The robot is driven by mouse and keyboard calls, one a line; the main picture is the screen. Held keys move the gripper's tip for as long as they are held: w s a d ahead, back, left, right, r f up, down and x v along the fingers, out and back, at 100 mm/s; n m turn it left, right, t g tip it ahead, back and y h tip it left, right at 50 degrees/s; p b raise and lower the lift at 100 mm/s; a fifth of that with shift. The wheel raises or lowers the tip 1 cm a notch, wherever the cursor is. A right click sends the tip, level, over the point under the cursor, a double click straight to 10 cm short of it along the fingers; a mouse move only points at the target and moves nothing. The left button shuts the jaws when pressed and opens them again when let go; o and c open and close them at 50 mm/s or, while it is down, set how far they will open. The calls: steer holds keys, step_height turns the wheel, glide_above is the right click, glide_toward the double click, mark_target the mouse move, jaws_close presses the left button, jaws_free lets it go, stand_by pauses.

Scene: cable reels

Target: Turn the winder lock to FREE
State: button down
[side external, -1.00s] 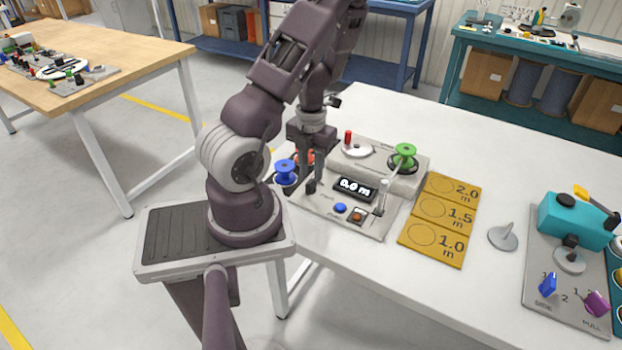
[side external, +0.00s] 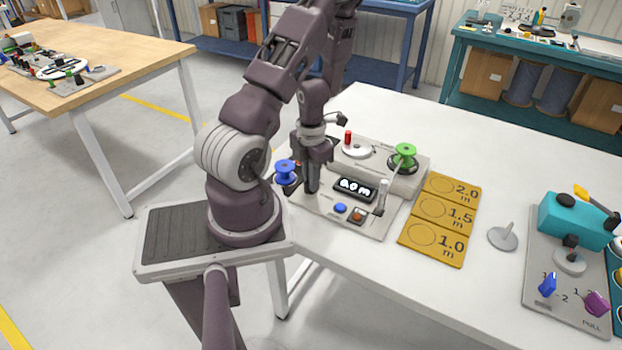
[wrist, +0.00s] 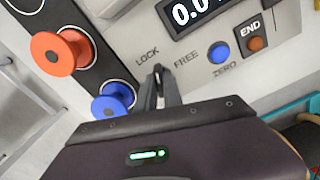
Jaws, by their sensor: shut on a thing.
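The winder lock is a small dark knob on the grey winder panel (side external: 340,225), between the blue reel and the display. My gripper (side external: 312,188) is down over it, pointing at the panel. In the wrist view my gripper (wrist: 160,88) is shut on the winder lock (wrist: 158,72), and only its dark tip shows between the fingertips. The printed LOCK label (wrist: 147,57) is to the upper left of the tip and the FREE label (wrist: 186,59) to its right. The tip lies between the two words; I cannot tell which one the lock is set to.
A blue reel (side external: 286,171) and an orange reel (wrist: 62,52) stand left of the lock. The display (side external: 355,188), blue ZERO button (side external: 340,208) and END button (side external: 357,216) are to its right. A green reel (side external: 404,154) stands at the back right.

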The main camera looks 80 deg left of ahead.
steer(key=m, duration=1.4)
steer(key=c, duration=1.5)
jaws_free()
steer(key=shift+r, duration=0.15)
